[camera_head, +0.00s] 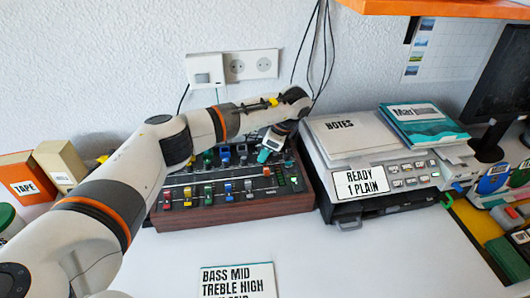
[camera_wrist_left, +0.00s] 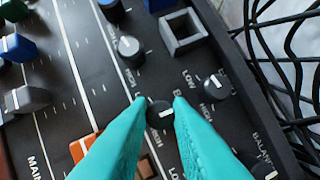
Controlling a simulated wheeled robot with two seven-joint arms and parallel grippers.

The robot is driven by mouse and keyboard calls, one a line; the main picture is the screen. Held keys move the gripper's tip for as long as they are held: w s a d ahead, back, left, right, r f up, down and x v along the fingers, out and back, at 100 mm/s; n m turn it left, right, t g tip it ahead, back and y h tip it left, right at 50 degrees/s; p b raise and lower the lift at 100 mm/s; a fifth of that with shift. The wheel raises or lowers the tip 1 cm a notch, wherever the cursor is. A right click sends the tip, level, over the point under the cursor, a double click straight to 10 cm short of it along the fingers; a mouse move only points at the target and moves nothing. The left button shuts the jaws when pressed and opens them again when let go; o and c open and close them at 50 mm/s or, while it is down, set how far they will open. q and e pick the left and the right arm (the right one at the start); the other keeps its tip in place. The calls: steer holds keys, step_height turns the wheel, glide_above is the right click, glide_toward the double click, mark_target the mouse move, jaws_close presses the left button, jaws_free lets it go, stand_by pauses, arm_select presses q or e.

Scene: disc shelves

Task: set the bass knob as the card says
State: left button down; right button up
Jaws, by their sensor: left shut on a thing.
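The card (camera_head: 238,281) at the front reads "BASS MID", "TREBLE HIGH" and a third line cut by the picture edge. The dark mixer (camera_head: 240,211) stands by the wall. My left gripper (camera_head: 264,155) reaches down to its right part. In the left wrist view, its teal fingertips (camera_wrist_left: 160,108) are shut on a small dark knob (camera_wrist_left: 163,112) with a white mark. The label beside this knob is partly covered; only about "BA" shows. Another dark knob (camera_wrist_left: 217,86) with "LOW" and "HIGH" labels sits to the upper right. My right gripper is out of view.
A grey knob (camera_wrist_left: 130,48) and a square socket (camera_wrist_left: 184,32) are close to the fingers. Black cables (camera_wrist_left: 285,60) hang beside the mixer. A printer (camera_head: 385,165) marked "READY 1 PLAIN" stands right of it.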

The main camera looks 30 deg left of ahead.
arm_select(q)
steer(key=shift+n, duration=0.3)
steer(key=c, duration=1.3)
jaws_free()
steer(key=v, duration=1.2)
steer(key=shift+w+b, duration=0.1)
steer(key=shift+b, duration=0.3)
